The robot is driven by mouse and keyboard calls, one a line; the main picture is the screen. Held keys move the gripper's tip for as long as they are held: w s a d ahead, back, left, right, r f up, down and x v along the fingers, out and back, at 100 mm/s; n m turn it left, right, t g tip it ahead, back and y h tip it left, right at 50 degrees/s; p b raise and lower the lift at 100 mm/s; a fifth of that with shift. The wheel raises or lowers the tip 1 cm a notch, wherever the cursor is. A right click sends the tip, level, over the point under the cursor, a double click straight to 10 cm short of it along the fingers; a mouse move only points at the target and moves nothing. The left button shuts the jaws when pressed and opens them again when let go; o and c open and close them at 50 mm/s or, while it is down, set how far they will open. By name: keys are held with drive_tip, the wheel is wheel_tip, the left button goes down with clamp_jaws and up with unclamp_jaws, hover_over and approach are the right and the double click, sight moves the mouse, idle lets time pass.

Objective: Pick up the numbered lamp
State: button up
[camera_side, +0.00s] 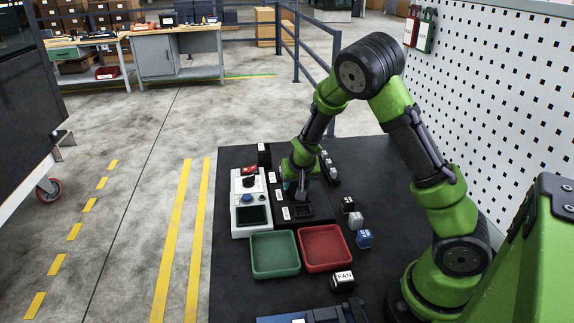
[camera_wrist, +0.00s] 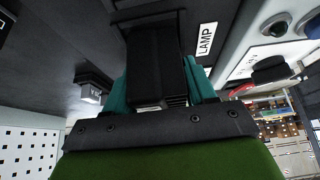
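My gripper (camera_side: 297,190) is low over the black rack (camera_side: 318,212) in the side view. In the wrist view, its teal fingers (camera_wrist: 160,92) stand on both sides of a plain black block (camera_wrist: 153,55). I see no clear gap, but cannot tell whether the fingers press on it. A white label reading LAMP (camera_wrist: 206,38) lies beside the block. No number shows on the block; its far faces are hidden. In the side view my gripper hides the block.
A green tray (camera_side: 274,273) and a red tray (camera_side: 348,262) stand in front of the rack. A white control panel (camera_side: 240,226) is at its left. Right of it lie a blue block (camera_side: 364,239) and other small blocks; a FAN block (camera_side: 343,279) lies nearer. A perforated wall (camera_side: 500,90) stands behind.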

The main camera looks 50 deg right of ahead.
drive_tip(key=c, duration=1)
